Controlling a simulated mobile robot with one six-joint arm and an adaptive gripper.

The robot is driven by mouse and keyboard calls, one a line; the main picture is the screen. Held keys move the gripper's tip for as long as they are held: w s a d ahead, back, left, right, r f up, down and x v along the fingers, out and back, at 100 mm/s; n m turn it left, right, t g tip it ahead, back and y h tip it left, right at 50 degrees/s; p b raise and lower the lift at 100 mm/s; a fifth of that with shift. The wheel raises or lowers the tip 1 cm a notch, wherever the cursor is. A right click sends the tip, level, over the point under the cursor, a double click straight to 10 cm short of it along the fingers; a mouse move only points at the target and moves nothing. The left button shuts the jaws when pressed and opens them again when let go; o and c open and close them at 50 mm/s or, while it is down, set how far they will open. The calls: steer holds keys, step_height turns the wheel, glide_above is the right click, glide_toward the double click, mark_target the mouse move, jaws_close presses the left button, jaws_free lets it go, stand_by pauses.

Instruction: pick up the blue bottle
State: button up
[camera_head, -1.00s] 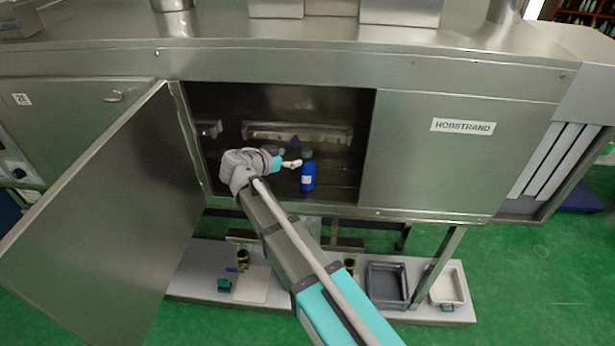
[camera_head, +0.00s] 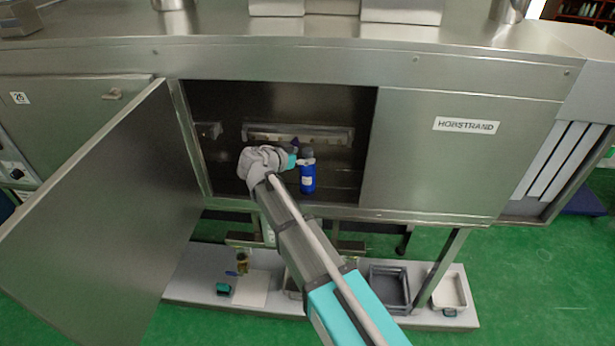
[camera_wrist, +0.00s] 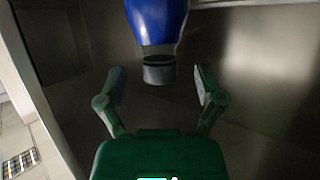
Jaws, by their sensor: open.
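The blue bottle (camera_head: 308,180) has a dark grey cap and a small white label. It stands upright inside the open compartment of the steel machine. In the wrist view the bottle (camera_wrist: 158,22) shows at top centre, with its grey cap (camera_wrist: 159,70) towards my gripper. My gripper (camera_wrist: 160,85) is open, with one finger on each side of the cap and a gap on both sides. In the head view my gripper (camera_head: 304,162) is at the upper left of the bottle, near its cap, and partly hidden by my wrist.
The compartment door (camera_head: 110,205) stands open at left. A metal ledge (camera_head: 300,134) runs along the compartment's back wall. The closed panel (camera_head: 440,165) is to the right. A lower shelf holds a grey crate (camera_head: 388,286) and a white tray (camera_head: 449,291).

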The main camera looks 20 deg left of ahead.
steer(key=shift+b+x, duration=0.3)
steer(key=shift+x, duration=0.9)
jaws_close()
